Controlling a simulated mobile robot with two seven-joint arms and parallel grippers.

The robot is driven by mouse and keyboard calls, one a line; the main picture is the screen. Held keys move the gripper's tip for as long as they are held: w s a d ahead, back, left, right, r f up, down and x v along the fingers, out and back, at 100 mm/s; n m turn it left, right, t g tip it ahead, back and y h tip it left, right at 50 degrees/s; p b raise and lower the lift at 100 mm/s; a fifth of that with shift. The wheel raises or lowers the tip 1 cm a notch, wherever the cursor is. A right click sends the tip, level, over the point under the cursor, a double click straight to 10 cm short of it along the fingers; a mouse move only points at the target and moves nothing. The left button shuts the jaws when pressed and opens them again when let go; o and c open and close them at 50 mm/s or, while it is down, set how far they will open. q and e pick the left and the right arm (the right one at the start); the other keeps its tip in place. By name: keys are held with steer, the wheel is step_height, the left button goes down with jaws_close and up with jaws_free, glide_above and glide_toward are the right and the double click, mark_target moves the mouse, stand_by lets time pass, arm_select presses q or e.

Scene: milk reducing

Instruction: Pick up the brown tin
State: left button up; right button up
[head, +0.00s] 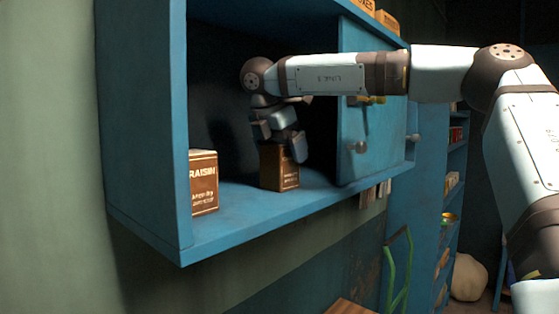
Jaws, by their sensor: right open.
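Two brown block-shaped tins stand upright on the floor of a blue wall cabinet in the head view. The brown tin (280,170) near the middle is directly below my right gripper (280,143). The other brown tin (203,183), lettered "RAISIN", stands at the left, partly hidden by the cabinet's side edge. My right gripper is open and points down, with its fingers around the top of the middle tin. One finger overlaps the tin's upper right edge in the picture; I cannot tell whether they touch. My left gripper is not in view.
The blue cabinet (146,150) encloses the tins. Its sliding or hinged door panel (372,140) with knobs covers the right side, close to my right forearm. The cabinet floor is bare between the tins. Blue shelves (425,200) and a green-framed object (398,270) stand lower right.

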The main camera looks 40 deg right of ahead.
steer(key=shift+d+f, duration=0.15)
steer(key=shift+f, duration=0.1)
steer(key=shift+s+r, duration=0.1)
steer(key=shift+c, duration=1)
steer(key=c, duration=1)
